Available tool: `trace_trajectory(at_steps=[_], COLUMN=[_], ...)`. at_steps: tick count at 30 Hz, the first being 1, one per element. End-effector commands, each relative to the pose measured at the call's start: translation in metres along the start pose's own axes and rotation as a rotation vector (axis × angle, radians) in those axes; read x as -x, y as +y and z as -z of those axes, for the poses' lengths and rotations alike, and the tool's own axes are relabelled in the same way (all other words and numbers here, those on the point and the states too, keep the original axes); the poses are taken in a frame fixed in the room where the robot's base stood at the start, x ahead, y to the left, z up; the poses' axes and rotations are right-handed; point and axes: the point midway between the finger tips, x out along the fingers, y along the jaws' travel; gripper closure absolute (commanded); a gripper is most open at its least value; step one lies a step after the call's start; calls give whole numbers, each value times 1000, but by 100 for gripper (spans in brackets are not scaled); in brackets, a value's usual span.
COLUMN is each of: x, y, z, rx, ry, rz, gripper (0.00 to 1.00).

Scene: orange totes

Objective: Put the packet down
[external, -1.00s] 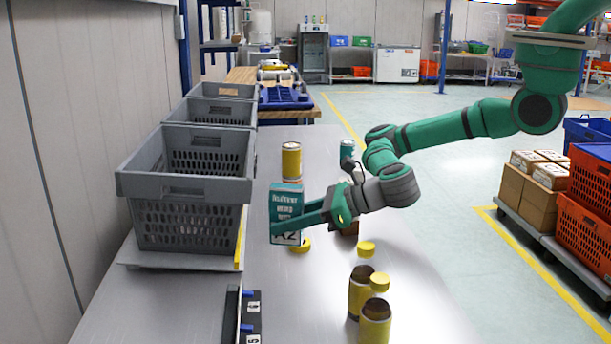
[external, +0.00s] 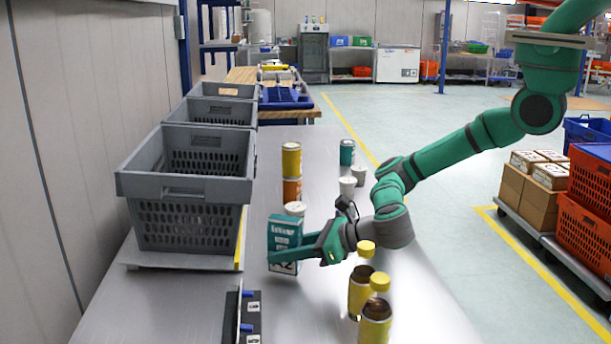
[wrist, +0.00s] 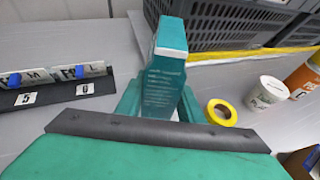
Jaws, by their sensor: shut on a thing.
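The packet (external: 284,230) is a teal and white box with printed lettering, held upright above or on the metal table, right of the front grey crate. My gripper (external: 292,256) is shut on it, with a finger at each side. In the wrist view the packet (wrist: 165,80) stands between the fingers of my gripper (wrist: 160,104). I cannot tell whether its base touches the table.
Brown bottles with yellow caps (external: 361,290) stand close in front of my wrist. A yellow tape ring (wrist: 222,112) lies beside the packet. A black label rack (external: 248,318) is at front left.

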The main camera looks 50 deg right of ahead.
Motion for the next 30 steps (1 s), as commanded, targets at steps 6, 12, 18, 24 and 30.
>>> trace_trajectory(at_steps=[6, 12, 18, 24, 30], x=[-6, -6, -7, -7, -5], y=[0, 0, 0, 0, 0], z=[14, 15, 18, 18, 13], rx=[0, 0, 0, 0, 1], ry=[-1, 0, 0, 0, 0], rz=[0, 0, 0, 0, -1], gripper=[91, 91, 49, 47, 47])
